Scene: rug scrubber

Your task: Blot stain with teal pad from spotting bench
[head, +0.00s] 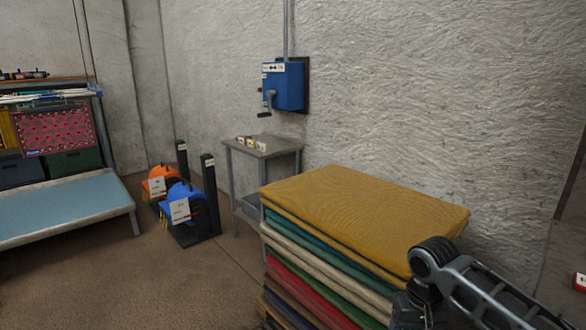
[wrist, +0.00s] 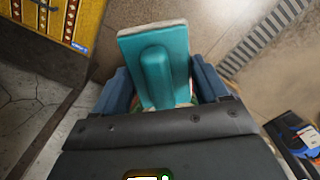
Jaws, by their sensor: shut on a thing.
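The teal pad (wrist: 176,42) shows in the wrist view, a flat block with a raised rounded teal grip along its middle. My gripper (wrist: 157,88) is shut on the pad, with one blue-grey finger on each side of the grip. The pad is held above the floor. In the head view my arm shows at the lower right, but the gripper and the pad are not visible there. I see no stain that I can pick out in either view. The spotting bench cannot be told with certainty.
A tall stack of folded coloured textiles, mustard on top (head: 365,215), stands in front of me. A small grey table (head: 262,148) is by the wall under a blue box (head: 283,85). Orange (head: 163,182) and blue (head: 186,203) machines stand on open floor. A light-blue bench (head: 60,207) is left.

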